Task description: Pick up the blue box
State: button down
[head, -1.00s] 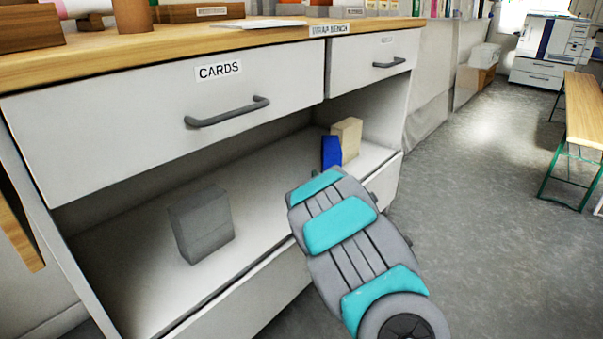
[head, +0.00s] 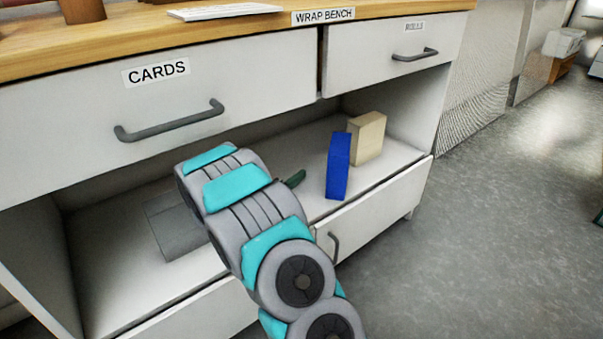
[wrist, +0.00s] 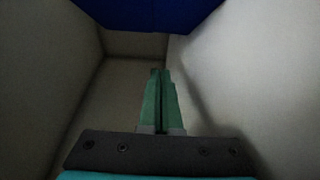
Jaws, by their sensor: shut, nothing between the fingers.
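The blue box (head: 338,166) stands upright on the open shelf under the bench, right of my arm in the head view. In the wrist view the blue box (wrist: 150,12) fills the top edge, with only its lower part showing. My gripper (wrist: 160,72) has its green fingers together with nothing between them. In the head view only a bit of the gripper (head: 297,178) shows past my arm, just left of the blue box and apart from it.
A beige box (head: 367,137) stands right behind the blue box. A grey box (head: 172,228) is on the shelf at left, partly behind my arm. The drawers (head: 250,75) and wooden top (head: 240,32) are above the shelf. Open floor (head: 510,220) lies at right.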

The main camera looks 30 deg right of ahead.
aim_at(335, 191)
jog(key=b+x, duration=0.1)
jog(key=x, duration=0.7)
jog(key=shift+d, duration=0.1)
jog(key=shift+s+d+b, duration=0.3)
jog(key=shift+s+b, duration=0.45)
jog(key=shift+s, duration=1.15)
jog(key=s+p, duration=0.4)
jog(key=s, duration=0.1)
jog(key=shift+s+d+r, duration=0.1)
jog(key=shift+s+r, duration=0.05)
jog(key=shift+s, duration=0.2)
